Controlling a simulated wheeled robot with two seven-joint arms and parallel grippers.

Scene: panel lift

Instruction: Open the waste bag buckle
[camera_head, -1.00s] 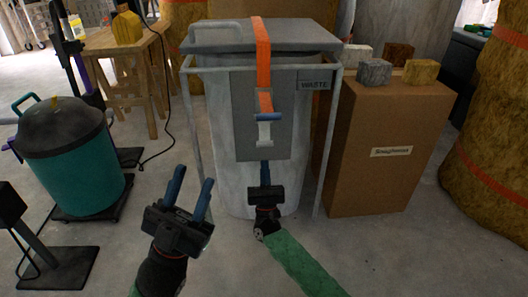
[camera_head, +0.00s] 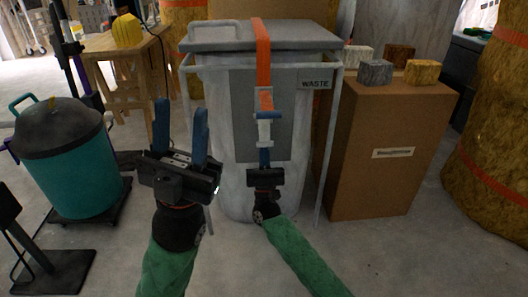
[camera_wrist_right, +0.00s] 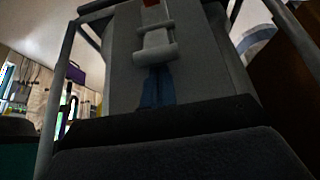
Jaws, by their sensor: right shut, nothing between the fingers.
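The waste bin (camera_head: 229,180) stands in its metal frame with a grey lid and a "WASTE" label. An orange strap (camera_head: 263,55) runs over the lid and down the front to the buckle (camera_head: 264,131), a pale piece with a blue bar on a grey panel. My right gripper (camera_head: 264,157) is shut and empty just below the buckle, fingers pointing up. In the right wrist view the blue fingers (camera_wrist_right: 157,88) reach up to the buckle's pale lower end (camera_wrist_right: 157,48); I cannot tell whether they touch. My left gripper (camera_head: 181,130) is open and empty, left of the bin front.
A cardboard box (camera_head: 385,150) with several rough blocks on top stands right of the bin. A teal lidded bin (camera_head: 68,165) and a wooden table (camera_head: 122,65) are at left. The floor in front is partly clear.

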